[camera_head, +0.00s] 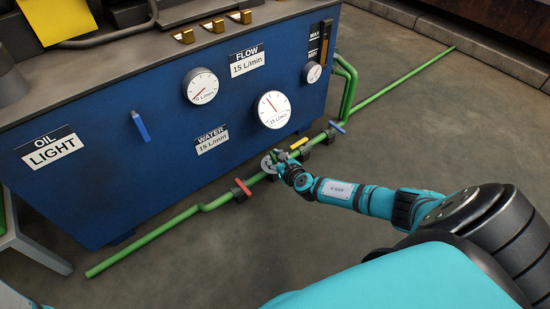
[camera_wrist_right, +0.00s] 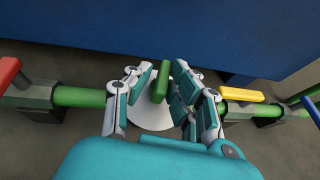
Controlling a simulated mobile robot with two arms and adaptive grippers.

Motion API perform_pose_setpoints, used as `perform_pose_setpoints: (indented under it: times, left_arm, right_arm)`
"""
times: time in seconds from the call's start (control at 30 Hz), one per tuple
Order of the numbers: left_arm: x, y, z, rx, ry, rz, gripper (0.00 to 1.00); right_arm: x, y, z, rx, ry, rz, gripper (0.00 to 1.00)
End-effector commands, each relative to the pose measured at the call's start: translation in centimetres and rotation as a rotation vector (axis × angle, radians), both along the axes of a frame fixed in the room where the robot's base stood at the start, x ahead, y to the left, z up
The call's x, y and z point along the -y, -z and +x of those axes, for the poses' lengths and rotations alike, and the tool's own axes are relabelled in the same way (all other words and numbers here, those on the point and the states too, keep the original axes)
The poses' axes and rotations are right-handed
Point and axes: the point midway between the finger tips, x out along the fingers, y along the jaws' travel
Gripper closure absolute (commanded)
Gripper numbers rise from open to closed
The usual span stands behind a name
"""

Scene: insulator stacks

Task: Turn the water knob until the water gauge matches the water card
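The water card (camera_head: 211,140) on the blue cabinet reads "15 L/min". A large white gauge (camera_head: 273,110) to its right shows "15 L/min", and a smaller gauge (camera_head: 201,86) above the card shows "0 L/min". Neither dial's face carries a legible name. A green bar-shaped knob (camera_wrist_right: 160,82) sits on a white disc (camera_wrist_right: 152,117) at the pipe. My right gripper (camera_head: 280,160) is at this disc, low in front of the cabinet. In the wrist view my right gripper (camera_wrist_right: 161,84) has its fingers apart on both sides of the knob.
A green pipe (camera_head: 160,237) runs along the floor with red (camera_head: 242,187), yellow (camera_head: 299,143) and blue (camera_head: 337,127) handles. A "FLOW" card (camera_head: 247,60), an "OIL LIGHT" card (camera_head: 48,148) and a small gauge (camera_head: 312,72) are on the cabinet. The floor at right is clear.

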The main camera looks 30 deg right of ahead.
Motion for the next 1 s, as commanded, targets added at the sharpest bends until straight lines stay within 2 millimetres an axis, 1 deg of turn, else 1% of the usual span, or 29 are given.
perform_pose_setpoints:
  times: [0.03,0.1,0.37,0.47,0.57,0.67,0.9,1.0]
  left_arm:
    - [0.0,0.0,0.0,0.001,0.0,0.0,0.62]
    - [0.0,0.0,0.0,0.001,0.0,-0.001,0.62]
    - [-0.2,0.0,0.0,0.001,0.001,-0.007,0.62]
    - [-0.1,0.0,0.0,0.001,0.001,-0.005,0.62]
    - [-0.1,0.0,0.0,0.0,0.001,-0.004,0.62]
    - [-0.1,0.0,0.0,-0.001,0.001,-0.003,0.62]
    - [0.0,0.1,0.1,-0.002,0.0,-0.002,0.62]
    - [0.0,0.1,0.1,-0.002,0.0,-0.002,0.62]
  right_arm:
    - [0.0,0.1,0.0,-0.001,0.0,0.001,0.72]
    - [0.0,0.0,0.0,0.0,0.001,0.0,0.65]
    - [0.2,-0.1,0.0,0.002,0.005,-0.002,0.65]
    - [0.2,-0.3,-0.6,0.002,0.004,-0.002,0.65]
    - [0.1,-0.7,-1.7,0.002,0.003,-0.003,0.65]
    - [-0.1,-1.4,-3.4,0.001,0.001,-0.002,0.65]
    - [-0.6,-3.3,-8.1,-0.001,0.001,-0.003,0.65]
    - [-0.7,-3.9,-9.5,-0.002,0.001,-0.002,0.65]
